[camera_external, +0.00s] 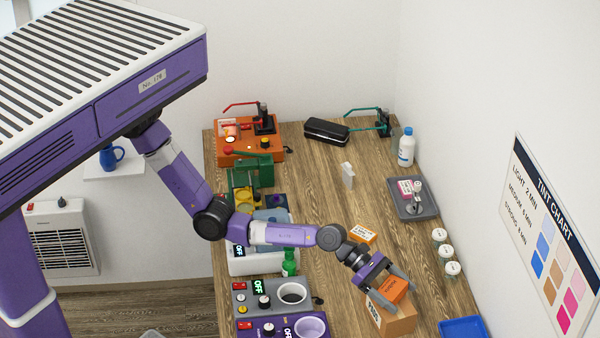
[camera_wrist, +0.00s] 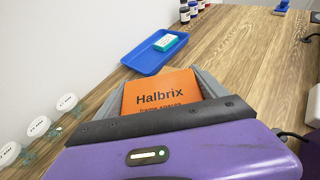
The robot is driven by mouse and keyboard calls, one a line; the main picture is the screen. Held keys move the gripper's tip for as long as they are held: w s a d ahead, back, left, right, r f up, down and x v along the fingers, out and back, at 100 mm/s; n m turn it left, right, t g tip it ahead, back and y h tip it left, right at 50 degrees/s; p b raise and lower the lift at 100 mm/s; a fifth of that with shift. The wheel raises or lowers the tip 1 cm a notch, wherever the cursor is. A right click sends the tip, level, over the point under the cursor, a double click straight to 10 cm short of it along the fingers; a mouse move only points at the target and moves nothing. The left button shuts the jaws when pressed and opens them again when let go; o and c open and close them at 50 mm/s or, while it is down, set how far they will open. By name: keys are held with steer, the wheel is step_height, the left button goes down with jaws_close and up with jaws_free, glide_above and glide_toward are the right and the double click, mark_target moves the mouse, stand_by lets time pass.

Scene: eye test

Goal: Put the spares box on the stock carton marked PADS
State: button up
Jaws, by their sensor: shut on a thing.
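The spares box (camera_external: 394,288) is a small orange box. In the wrist view it reads "Halbrix frame spares" (camera_wrist: 160,97). My gripper (camera_external: 397,293) is shut on it, with a grey finger on either side. A brown carton (camera_external: 398,323) stands right under the box near the front right of the bench. Dark lettering on its left face is too small to read surely, perhaps PADS. I cannot tell whether the box touches its top.
Three white-lidded jars (camera_external: 446,252) line the bench's right edge. A blue tray (camera_external: 463,328) is at the front right, holding a teal and white item (camera_wrist: 165,42). Grey and purple devices (camera_external: 270,297) stand on the left. A grey tray (camera_external: 428,209) is behind. The bench middle is mostly clear.

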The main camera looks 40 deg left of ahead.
steer(key=shift+f, duration=0.1)
steer(key=o, duration=1.4)
steer(key=shift+r, duration=0.2)
steer(key=v, duration=1.2)
steer(key=shift+a+f, duration=0.1)
